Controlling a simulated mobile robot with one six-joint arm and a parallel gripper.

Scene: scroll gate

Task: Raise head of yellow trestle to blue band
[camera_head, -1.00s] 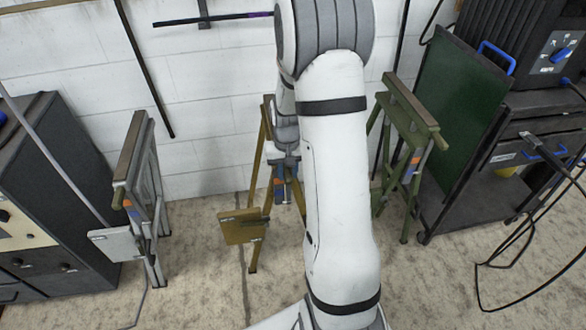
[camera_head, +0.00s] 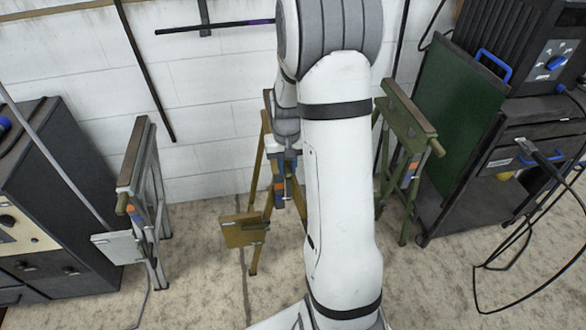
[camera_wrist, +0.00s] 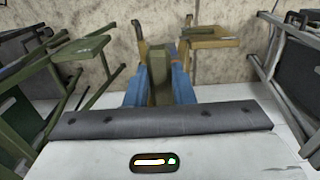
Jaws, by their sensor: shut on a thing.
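The yellow trestle (camera_head: 257,160) stands in the middle by the wall, partly hidden behind my arm. A yellow-brown plate (camera_head: 243,231) sits low on its front. My gripper (camera_head: 284,160) is at the upper part of the trestle. In the wrist view, the blue fingers of my gripper (camera_wrist: 159,75) are shut on the olive-yellow head of the trestle (camera_wrist: 159,88). An orange mark (camera_head: 279,185) shows below my gripper, with blue near it. I cannot tell whether that blue is the band or a finger.
A grey trestle (camera_head: 140,165) stands at the left beside a dark cabinet (camera_head: 60,165). A green trestle (camera_head: 408,125) stands right of my arm, near a dark cart (camera_head: 470,190) with cables. Bare floor (camera_head: 200,265) lies in front.

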